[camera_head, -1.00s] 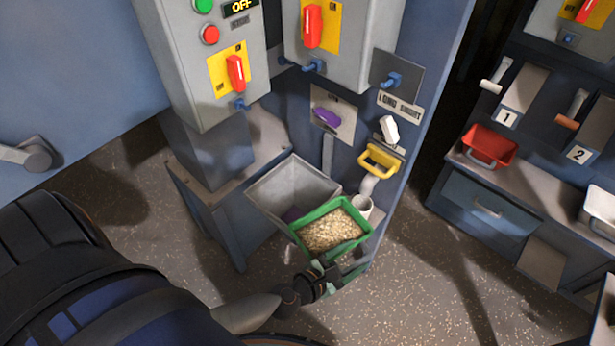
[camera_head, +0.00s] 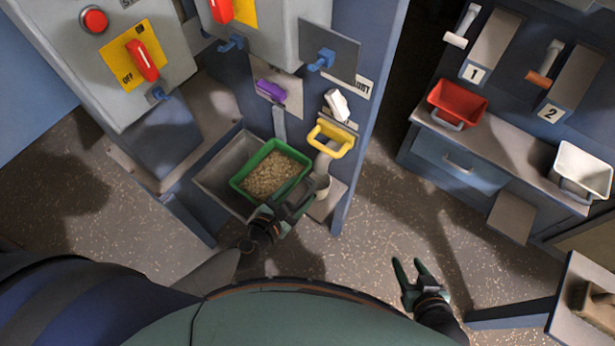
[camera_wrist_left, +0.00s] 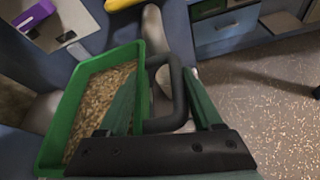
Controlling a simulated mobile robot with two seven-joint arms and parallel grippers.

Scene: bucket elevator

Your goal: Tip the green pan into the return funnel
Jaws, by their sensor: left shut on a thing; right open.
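The green pan (camera_head: 270,172) is full of grain-like pieces and sits over the grey return funnel (camera_head: 216,170), covering much of its opening. The pan looks roughly level in the head view. My left gripper (camera_head: 290,203) is shut on the pan's handle at its lower right side. In the left wrist view the green pan (camera_wrist_left: 64,128) lies at the left and its dark handle (camera_wrist_left: 172,95) is between my fingers. My right gripper (camera_head: 415,272) is open and empty over the floor at the lower right.
A red pan (camera_head: 457,104) and a white pan (camera_head: 583,172) rest on the right bench.

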